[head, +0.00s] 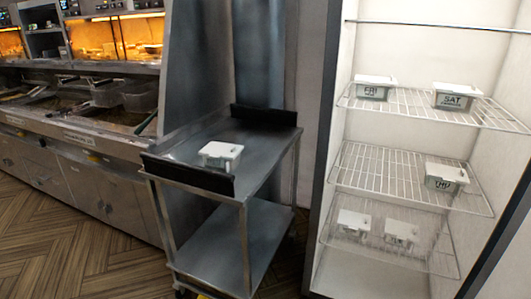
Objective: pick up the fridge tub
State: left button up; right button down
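Several white-lidded tubs stand in the open fridge in the head view. A tub marked FRI (372,92) and a tub marked SAT (453,101) are on the top wire shelf. A tub marked THU (443,184) is at the right of the middle shelf. Two more tubs, a left one (352,226) and a right one (400,236), are lower down, seen through the wires; their labels are unreadable. Another white-lidded tub (220,154) sits on the top of a metal cart (258,150). Neither of my grippers is in view.
The cart stands between the frying range (75,135) at left and the fridge. Its top has raised dark ends. The fridge's top shelf (407,102) has a gap between its tubs; the middle shelf (375,170) is clear at left. Wooden floor (60,245) is open at front left.

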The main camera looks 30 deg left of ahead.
aim_at(227, 165)
jog(key=j+z, duration=0.2)
jog(key=j, duration=0.4)
jog(key=j+z, duration=0.15)
jog(key=j, duration=0.5)
jog(key=j+z, duration=0.2)
jog(key=j, duration=0.4)
jog(key=j+z, duration=0.15)
jog(key=j, duration=0.45)
jog(key=k+j+z, duration=0.2)
jog(key=j, duration=0.4)
jog(key=i, duration=0.05)
